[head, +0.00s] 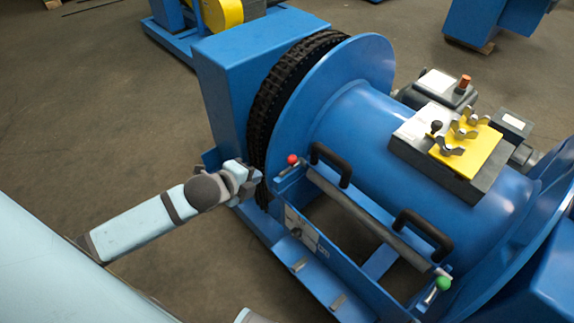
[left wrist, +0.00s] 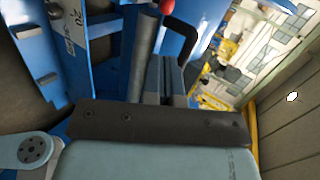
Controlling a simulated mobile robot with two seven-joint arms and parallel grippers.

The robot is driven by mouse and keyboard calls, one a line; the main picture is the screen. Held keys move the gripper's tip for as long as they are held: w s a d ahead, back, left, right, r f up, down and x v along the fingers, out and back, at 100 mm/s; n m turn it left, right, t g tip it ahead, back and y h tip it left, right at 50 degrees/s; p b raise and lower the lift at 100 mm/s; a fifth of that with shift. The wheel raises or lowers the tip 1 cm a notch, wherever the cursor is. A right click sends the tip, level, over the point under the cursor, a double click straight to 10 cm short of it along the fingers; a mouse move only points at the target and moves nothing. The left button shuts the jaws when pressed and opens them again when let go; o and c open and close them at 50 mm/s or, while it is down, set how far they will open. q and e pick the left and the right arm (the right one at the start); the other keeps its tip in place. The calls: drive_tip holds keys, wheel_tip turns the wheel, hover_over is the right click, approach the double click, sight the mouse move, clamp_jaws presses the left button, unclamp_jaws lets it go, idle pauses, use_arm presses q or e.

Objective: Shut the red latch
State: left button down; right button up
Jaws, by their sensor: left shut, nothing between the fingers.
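The red latch (head: 292,160) is a short metal lever with a red ball knob, at the near left end of the blue machine's front bar. Its knob also shows at the top middle of the left wrist view (left wrist: 166,6). My left gripper (head: 257,177) is shut and empty, just left of the latch and close beside the chain and drum rim. Its shut fingers show below the red knob in the left wrist view (left wrist: 164,80). A gap to the knob shows in the head view. My right gripper is not in view.
A green-knobbed lever (head: 443,283) is at the bar's right end. Two black handles (head: 330,163) stand on the cover between the levers. The dark chain (head: 285,90) runs around the blue drum flange (head: 350,75). Open floor (head: 90,120) lies left of the machine.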

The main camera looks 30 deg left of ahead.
use_arm(q)
drive_tip(key=shift+w, duration=0.1)
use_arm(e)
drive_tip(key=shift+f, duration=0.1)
use_arm(q)
drive_tip(key=b, duration=0.3)
approach(295, 157)
drive_tip(key=w+f, duration=0.3)
drive_tip(key=f, duration=0.1)
drive_tip(key=shift+w, duration=0.35)
drive_tip(key=shift+w+d, duration=0.1)
drive_tip(key=shift+w, duration=0.15)
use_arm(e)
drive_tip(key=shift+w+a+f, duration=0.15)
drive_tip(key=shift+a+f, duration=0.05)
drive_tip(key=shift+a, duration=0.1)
use_arm(q)
drive_tip(key=w, duration=0.2)
drive_tip(key=w+d+p, duration=0.1)
drive_tip(key=shift+w+d, duration=0.15)
drive_tip(key=shift+w, duration=0.25)
drive_tip(key=shift+w+d, duration=0.1)
drive_tip(key=shift+w, duration=0.15)
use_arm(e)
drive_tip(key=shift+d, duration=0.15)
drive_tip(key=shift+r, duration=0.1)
